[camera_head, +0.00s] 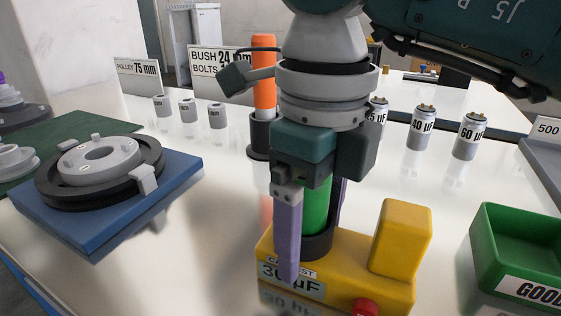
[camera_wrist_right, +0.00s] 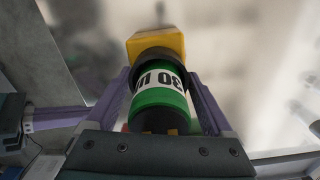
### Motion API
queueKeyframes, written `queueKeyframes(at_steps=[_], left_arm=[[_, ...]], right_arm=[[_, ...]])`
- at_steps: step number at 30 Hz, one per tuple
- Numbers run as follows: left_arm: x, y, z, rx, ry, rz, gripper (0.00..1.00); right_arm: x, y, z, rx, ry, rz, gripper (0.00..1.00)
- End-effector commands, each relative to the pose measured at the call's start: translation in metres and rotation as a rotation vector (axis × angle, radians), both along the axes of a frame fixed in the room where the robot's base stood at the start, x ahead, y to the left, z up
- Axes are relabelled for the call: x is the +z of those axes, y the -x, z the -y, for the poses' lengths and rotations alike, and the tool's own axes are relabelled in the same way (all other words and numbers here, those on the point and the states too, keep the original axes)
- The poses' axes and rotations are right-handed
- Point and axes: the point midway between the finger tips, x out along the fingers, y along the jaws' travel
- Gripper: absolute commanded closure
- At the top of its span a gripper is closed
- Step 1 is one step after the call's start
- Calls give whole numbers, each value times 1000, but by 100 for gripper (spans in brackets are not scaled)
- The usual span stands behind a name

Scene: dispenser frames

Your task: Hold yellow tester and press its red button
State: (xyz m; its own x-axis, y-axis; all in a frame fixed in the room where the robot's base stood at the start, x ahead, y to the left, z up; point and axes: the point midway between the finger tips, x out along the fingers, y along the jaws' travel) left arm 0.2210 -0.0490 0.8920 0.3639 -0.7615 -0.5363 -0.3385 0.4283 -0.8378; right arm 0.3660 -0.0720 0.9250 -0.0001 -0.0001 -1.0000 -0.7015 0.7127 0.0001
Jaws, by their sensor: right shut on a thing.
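The yellow tester (camera_head: 340,272) stands on the white table, with a raised yellow block (camera_head: 401,238) on its right part and a plate reading 30 µF in front. Its red button (camera_head: 365,307) shows at the bottom edge of the head view, partly cut off. A green capacitor (camera_head: 316,208) stands upright at the tester's dark round socket (camera_head: 316,243). My right gripper (camera_head: 313,240) points down from above, its purple fingers shut around the capacitor. The wrist view shows the capacitor's green body (camera_wrist_right: 160,98) between both fingers.
A green bin (camera_head: 520,245) marked GOOD stands at the right. Grey capacitors (camera_head: 419,128) stand behind it. An orange-handled tool (camera_head: 263,80) stands in a black holder behind my gripper. A blue base (camera_head: 110,215) with a pulley sits at the left. Clear table lies between base and tester.

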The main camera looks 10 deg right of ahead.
Motion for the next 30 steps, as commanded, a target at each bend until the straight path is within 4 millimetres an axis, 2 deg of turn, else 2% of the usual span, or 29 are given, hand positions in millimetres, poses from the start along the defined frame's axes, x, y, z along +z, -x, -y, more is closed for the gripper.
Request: queueKeyframes(at_steps=[11,12,14,15,23,26,30], left_arm=[[0,0,0,0,0,0,100],[0,0,0,-1,0,1,100],[0,0,0,-1,0,1,100],[0,0,0,-1,0,1,100],[0,0,0,-1,0,1,100],[0,0,0,-1,0,1,100],[0,0,0,0,0,0,100]], right_arm=[[0,0,0,-1,0,0,95],[0,0,0,-1,0,0,9],[0,0,0,-1,0,0,3],[0,0,0,0,0,0,0],[2,0,0,0,-1,1,0],[12,-1,0,0,0,4,0],[40,-2,0,0,-1,7,0]])
